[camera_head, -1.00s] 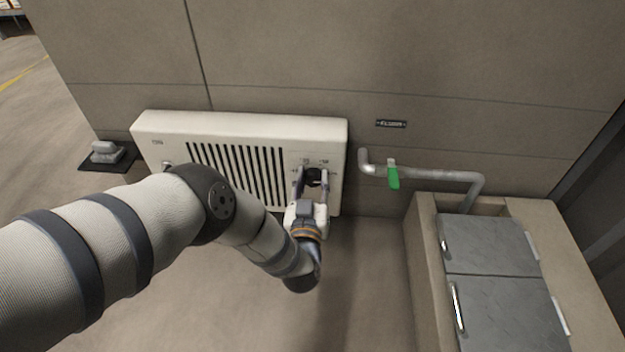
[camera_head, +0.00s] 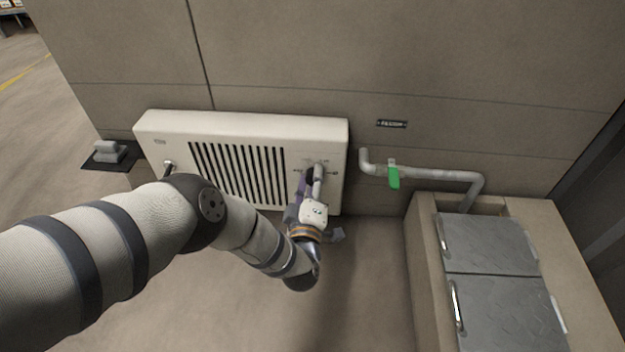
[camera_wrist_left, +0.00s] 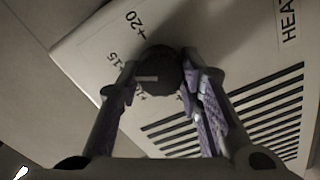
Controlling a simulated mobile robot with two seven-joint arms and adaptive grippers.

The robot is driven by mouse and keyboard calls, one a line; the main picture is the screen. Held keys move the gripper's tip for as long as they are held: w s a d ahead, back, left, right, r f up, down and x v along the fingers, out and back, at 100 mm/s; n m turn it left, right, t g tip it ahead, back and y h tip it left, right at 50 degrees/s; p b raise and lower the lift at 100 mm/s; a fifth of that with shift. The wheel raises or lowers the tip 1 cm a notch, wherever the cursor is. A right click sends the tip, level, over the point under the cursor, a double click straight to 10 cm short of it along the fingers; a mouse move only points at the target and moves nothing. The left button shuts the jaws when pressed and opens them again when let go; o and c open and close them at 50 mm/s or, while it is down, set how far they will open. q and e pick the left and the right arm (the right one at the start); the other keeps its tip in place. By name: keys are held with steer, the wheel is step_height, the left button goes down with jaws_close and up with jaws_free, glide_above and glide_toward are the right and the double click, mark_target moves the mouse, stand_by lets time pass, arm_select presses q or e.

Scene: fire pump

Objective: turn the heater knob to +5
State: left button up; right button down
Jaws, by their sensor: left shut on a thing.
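The heater (camera_head: 235,125) is a cream box with dark vertical slots, standing against the wall. Its black round knob (camera_wrist_left: 165,80) shows in the left wrist view, with a pale pointer mark toward the picture's left. Marks +20 and +15 are readable; lower marks are partly hidden by the knob and fingers. My left gripper (camera_head: 310,178) is at the heater's right end, shut on the knob, which it largely hides in the head view. In the left wrist view its fingers (camera_wrist_left: 160,76) stand on both sides of the knob. My right gripper is not in view.
A pipe (camera_head: 435,174) with a green lever (camera_head: 393,178) runs along the wall right of the heater. A concrete box with grey metal lids (camera_head: 490,245) stands at the right. A small grey object (camera_head: 107,151) lies on a dark mat at the left. The floor in front is clear.

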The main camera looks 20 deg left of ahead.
arm_select(q)
steer(key=n, duration=0.5)
steer(key=shift+f, duration=0.15)
steer(key=n+b, duration=0.1)
steer(key=n, duration=0.8)
steer(key=n+b, duration=0.2)
steer(key=n, duration=0.7)
steer(key=shift+d+f, duration=0.15)
steer(key=shift+d, duration=0.05)
steer(key=shift+n, duration=0.4)
steer(key=o, duration=1.2)
steer(key=shift+c, duration=0.2)
steer(key=shift+s, duration=0.1)
